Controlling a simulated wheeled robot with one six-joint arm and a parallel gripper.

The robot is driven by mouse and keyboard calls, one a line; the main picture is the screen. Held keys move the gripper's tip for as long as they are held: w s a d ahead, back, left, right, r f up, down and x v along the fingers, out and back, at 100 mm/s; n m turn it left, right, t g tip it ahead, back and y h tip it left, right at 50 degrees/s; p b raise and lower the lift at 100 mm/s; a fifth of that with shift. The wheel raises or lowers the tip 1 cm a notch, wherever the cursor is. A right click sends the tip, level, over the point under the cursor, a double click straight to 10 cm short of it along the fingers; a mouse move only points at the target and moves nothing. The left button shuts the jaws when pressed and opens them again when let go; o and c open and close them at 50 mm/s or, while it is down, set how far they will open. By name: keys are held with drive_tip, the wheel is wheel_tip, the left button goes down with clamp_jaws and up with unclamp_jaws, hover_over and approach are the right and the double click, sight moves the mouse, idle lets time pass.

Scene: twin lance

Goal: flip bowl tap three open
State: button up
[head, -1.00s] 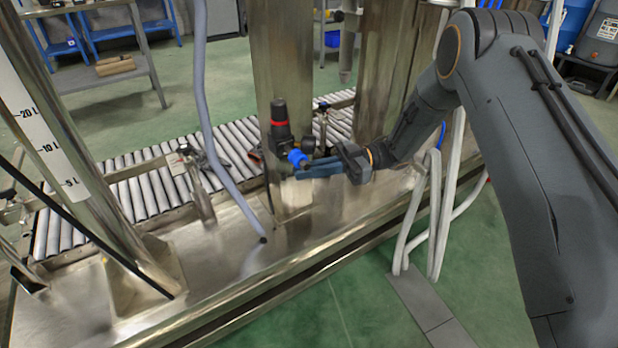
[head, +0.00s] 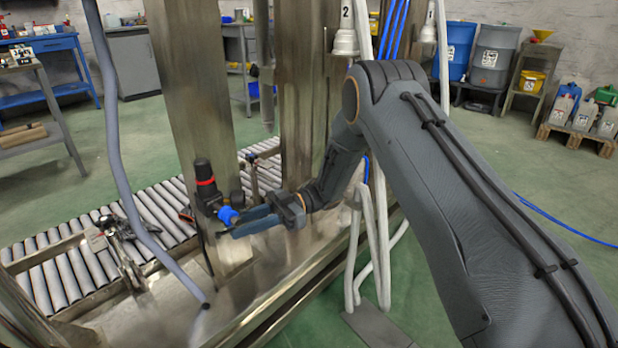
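My gripper (head: 238,224) reaches left to the steel column, with its blue-grey fingers beside a bright blue fitting (head: 228,215). The fitting sits low on a black unit with a red ring (head: 205,184), mounted on the column. The fingers overlap the fitting's right side in the picture; I cannot tell whether they touch it or how far apart they are. No tap marked three can be made out. A white fitting marked 2 (head: 346,40) hangs at the top, behind my arm.
A roller conveyor (head: 75,270) runs behind the steel bench (head: 185,318). A grey hose (head: 113,140) hangs down at left. A small metal clamp-like device (head: 122,235) stands by the rollers. White pipes (head: 366,250) rise right of the bench. Green floor is open at right.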

drive_tip(key=w+d+m+t+y+p, duration=0.25)
drive_tip(key=d+t+p, duration=0.2)
drive_tip(key=d, duration=0.35)
drive_tip(key=w+d+r+m+t+h, duration=0.1)
drive_tip(key=w+r+m+t+h, duration=0.55)
drive_tip(key=w+r+t, duration=0.55)
drive_tip(key=s+d+r+m+t+h, duration=0.1)
drive_tip(key=s+d+r+m+h, duration=0.1)
drive_tip(key=s+d+m+h, duration=0.2)
drive_tip(key=s+d+r+m+t+h, duration=0.1)
drive_tip(key=s+d+r+m+h, duration=0.2)
drive_tip(key=s+d, duration=0.5)
drive_tip(key=shift+s+d+r+m+h+p, duration=0.15)
drive_tip(key=shift+d+m+h+p, duration=0.35)
drive_tip(key=shift+d, duration=0.95)
